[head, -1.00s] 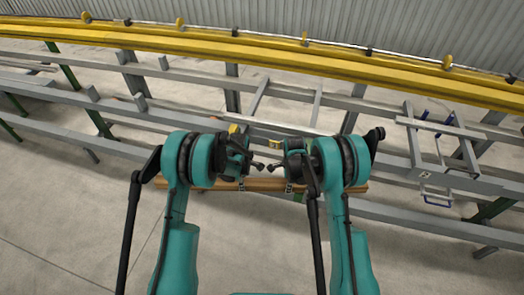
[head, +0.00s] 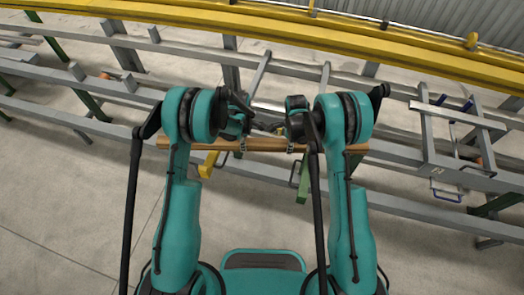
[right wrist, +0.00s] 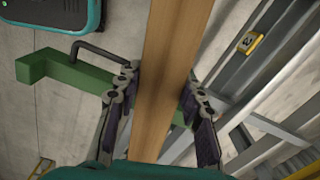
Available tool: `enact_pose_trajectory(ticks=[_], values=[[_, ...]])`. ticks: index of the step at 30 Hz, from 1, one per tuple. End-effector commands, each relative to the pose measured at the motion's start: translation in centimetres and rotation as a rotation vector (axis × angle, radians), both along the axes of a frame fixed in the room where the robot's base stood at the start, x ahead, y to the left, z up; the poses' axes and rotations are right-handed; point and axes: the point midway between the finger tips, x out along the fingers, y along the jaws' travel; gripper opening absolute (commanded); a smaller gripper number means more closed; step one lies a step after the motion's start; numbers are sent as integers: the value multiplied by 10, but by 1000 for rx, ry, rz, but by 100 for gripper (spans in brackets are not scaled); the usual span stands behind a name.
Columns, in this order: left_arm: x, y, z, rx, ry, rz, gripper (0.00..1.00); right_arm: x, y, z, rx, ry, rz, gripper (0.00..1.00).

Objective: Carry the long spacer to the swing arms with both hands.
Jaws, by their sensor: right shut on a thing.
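The long spacer (head: 268,144) is a straight, light-brown wooden bar lying crosswise in front of me in the head view. My left gripper (head: 241,146) is shut on it left of the middle. My right gripper (head: 291,147) is shut on it right of the middle. In the right wrist view the spacer (right wrist: 160,80) runs between the fingers of the right gripper (right wrist: 163,125). A yellow arm (head: 208,164) and a green arm (head: 303,184), which look like the swing arms, show below the spacer. The green arm (right wrist: 75,74) has a black handle and passes behind the spacer.
Grey rails (head: 400,207) of the runout table run across the view. A yellow beam (head: 380,47) stands at the back. A grey frame with blue handles (head: 455,140) is at the right. The concrete floor (head: 70,215) on the near left is clear.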

Motion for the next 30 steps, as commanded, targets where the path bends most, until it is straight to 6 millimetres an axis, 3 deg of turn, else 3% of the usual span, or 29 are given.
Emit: enact_pose_trajectory(ticks=[11, 30], values=[[0, 0, -5, 0, 0, 0, 0, 0, 0, -5, 0, 0, 0, 0], [0, 0, -40, 0, 0, 0, 0, 0, 0, -40, 0, 0, 0, 0]])
